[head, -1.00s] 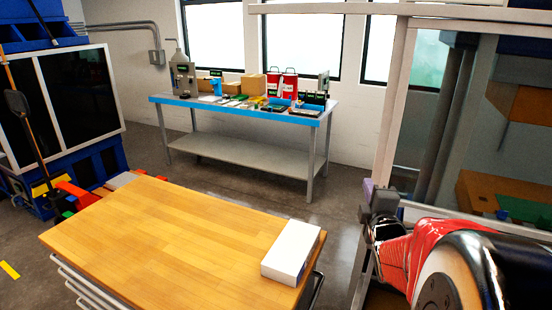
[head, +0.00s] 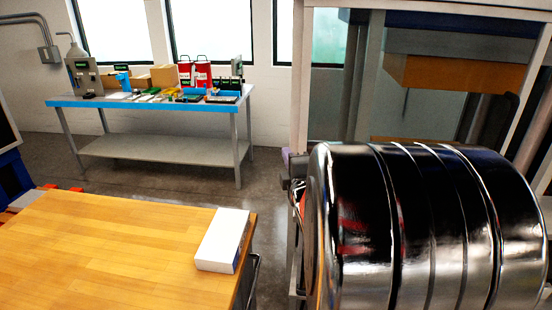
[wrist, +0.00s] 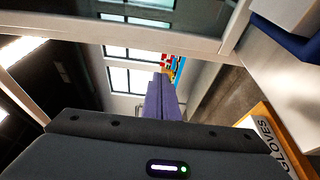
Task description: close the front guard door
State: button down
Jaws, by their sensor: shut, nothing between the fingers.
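The front guard door appears to be the pale-framed clear panel at the right of the head view; its left upright (head: 301,75) stands near mid-picture. Its exact position is hard to tell, because my dark arm covers the lower part. My gripper (head: 287,157) is low by the foot of this upright, mostly hidden behind my arm. In the wrist view, its purple fingers (wrist: 160,80) are together with nothing between them. A pale frame rail (wrist: 150,38) crosses beyond the fingertips there; I cannot tell whether they touch it.
A wooden-topped cabinet (head: 110,240) stands at the lower left, with a white box (head: 222,240) near its right edge; the wrist view shows the box marked GLOVES (wrist: 268,135). A blue-edged workbench (head: 150,103) with several items is at the back. Bare floor lies between them.

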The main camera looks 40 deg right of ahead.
jog(key=x, duration=0.6)
jog(key=shift+s+d, duration=1.4)
jog(key=shift+d, duration=0.3)
jog(key=shift+a, duration=0.25)
jog(key=shift+s, duration=0.1)
